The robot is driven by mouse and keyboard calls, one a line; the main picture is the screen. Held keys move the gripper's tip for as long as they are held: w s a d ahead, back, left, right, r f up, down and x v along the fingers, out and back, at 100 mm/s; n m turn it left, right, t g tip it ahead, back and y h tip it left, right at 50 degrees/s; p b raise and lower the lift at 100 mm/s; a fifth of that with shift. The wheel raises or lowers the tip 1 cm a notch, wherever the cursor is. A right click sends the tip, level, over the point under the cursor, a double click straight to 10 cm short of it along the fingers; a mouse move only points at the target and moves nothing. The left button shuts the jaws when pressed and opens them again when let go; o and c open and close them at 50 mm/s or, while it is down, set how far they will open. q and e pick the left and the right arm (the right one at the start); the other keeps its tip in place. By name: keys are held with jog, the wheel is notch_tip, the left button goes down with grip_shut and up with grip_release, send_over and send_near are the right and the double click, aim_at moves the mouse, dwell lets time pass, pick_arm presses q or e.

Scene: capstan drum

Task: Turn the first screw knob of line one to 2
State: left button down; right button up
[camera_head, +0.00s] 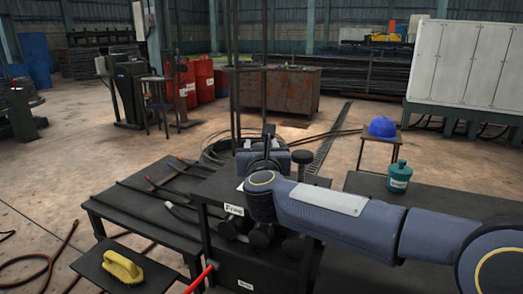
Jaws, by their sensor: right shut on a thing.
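My right gripper (268,138) is over the far part of a black stand (228,187) in the middle of the head view. My right arm comes in from the right and covers much of the stand's top. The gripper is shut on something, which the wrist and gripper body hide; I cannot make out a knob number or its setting. A dark round-topped knob (302,158) stands upright just right of the gripper, apart from it. My left gripper is not in view.
A low black table (125,205) with several tools lies left. A yellow brush (122,266) sits on a small board in front. A teal container (399,176) stands on the right table (365,183). A blue helmet (382,126) rests on a stool behind. Open floor lies at left.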

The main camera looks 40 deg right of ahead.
jog(key=shift+f, duration=0.1)
jog(key=o, duration=1)
jog(key=shift+c, duration=0.2)
jog(key=v, duration=0.7)
jog(key=shift+s+a, duration=0.25)
jog(key=shift+s, duration=0.05)
